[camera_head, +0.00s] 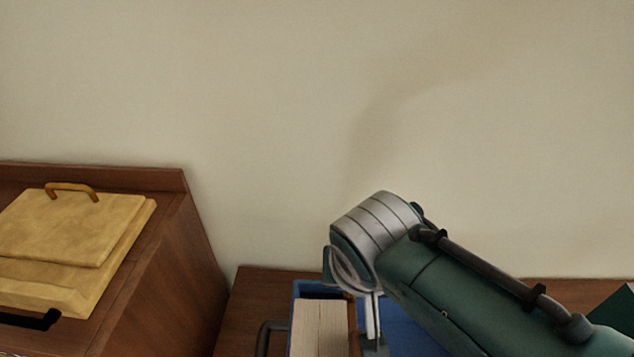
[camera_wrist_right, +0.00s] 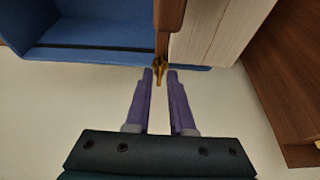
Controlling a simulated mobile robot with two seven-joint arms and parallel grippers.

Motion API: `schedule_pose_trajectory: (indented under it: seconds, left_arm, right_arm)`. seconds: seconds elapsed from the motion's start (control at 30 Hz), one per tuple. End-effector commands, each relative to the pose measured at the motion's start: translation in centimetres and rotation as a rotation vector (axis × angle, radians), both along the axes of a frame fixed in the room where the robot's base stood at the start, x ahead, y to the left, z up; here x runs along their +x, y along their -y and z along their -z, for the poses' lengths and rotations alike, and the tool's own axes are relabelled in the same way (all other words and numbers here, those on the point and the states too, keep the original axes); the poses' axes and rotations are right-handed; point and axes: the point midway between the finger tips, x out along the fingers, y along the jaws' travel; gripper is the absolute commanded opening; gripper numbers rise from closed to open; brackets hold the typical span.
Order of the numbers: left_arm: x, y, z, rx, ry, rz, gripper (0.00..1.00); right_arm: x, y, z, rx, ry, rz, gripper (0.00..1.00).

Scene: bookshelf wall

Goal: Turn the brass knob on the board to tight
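The small brass knob (camera_wrist_right: 159,70) sits on the end of a brown board (camera_wrist_right: 168,18) in the right wrist view. The board's brown edge also shows in the head view (camera_head: 353,328), beside a pale book block. My right gripper (camera_wrist_right: 160,73) points at the board, its two purple fingers apart with a narrow gap. The knob is between or just beyond the fingertips, close to the left one; a gap shows on its right. In the head view my right arm hides the knob, and the right gripper (camera_head: 372,338) is only partly visible. My left gripper is not in view.
A blue box (camera_wrist_right: 95,53) is left of the board in the wrist view, and a pale book block (camera_wrist_right: 215,30) is right of it. A brown cabinet (camera_head: 175,265) with a yellow lidded box (camera_head: 75,230) stands at the left. The wall (camera_head: 250,90) is bare.

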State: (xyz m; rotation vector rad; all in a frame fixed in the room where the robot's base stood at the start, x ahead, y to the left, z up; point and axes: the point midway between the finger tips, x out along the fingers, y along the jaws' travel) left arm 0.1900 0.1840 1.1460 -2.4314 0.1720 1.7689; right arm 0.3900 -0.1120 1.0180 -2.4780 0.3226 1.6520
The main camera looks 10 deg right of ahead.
Motion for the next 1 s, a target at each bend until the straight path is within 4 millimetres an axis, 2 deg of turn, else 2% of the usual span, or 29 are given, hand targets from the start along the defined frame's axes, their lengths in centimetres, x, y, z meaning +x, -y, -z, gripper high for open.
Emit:
schedule_pose_trajectory:
  seconds: [0.27,0.57,0.73,1.0]
  left_arm:
    - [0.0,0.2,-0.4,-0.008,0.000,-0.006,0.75]
    - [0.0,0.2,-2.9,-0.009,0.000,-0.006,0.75]
    - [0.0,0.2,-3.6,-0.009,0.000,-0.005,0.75]
    - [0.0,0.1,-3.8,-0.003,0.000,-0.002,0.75]
  right_arm:
    - [-0.2,0.0,-0.4,-0.001,-0.002,-0.001,0.21]
    - [-1.9,-0.5,-5.0,0.002,0.001,-0.001,0.21]
    - [-2.9,-0.8,-7.4,0.002,0.001,-0.001,0.21]
    - [-3.7,-1.0,-9.1,0.000,-0.001,-0.001,0.21]
